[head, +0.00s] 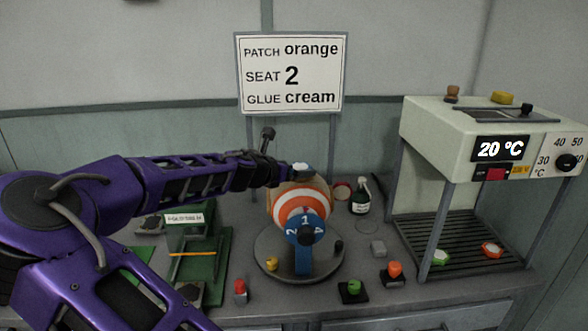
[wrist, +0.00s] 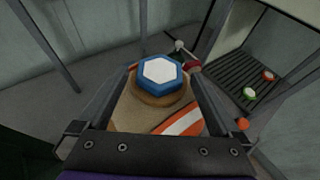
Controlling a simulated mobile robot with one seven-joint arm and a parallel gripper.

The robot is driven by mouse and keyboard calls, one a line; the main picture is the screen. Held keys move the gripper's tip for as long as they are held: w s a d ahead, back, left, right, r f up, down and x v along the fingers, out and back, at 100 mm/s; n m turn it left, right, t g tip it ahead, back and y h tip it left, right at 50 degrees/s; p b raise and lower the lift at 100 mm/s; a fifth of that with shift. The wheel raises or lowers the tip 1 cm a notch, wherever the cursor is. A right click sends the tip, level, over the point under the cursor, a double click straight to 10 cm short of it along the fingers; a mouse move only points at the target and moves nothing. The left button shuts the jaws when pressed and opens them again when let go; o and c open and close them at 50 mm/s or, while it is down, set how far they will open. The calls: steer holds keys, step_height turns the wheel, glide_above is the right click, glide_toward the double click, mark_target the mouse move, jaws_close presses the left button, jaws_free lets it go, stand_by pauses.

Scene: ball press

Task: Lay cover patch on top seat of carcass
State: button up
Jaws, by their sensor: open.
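The carcass (head: 301,208) is a ball with orange and white bands on a round turntable (head: 262,262), behind a blue numbered dial (head: 305,232). A blue-edged hexagonal patch with a white face (wrist: 162,73) lies on the tan top of the carcass; it also shows in the head view (head: 300,167). My gripper (wrist: 161,70) is open, its fingers on either side of the blue patch. I cannot tell whether they touch it. An orange-edged patch (head: 492,250) and a green-edged patch (head: 440,257) lie on the rack at the right.
The sign (head: 291,74) reads patch orange, seat 2, glue cream. The press oven (head: 440,130) shows 20 °C above the slatted rack (head: 462,235). A dark bottle (head: 362,198) stands behind the carcass. Green (head: 353,288) and orange (head: 394,271) buttons stand at the front; a green fixture (head: 196,262) stands left.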

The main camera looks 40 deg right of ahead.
steer(key=p+v, duration=0.1)
steer(key=v, duration=1.1)
steer(key=shift+r, duration=0.1)
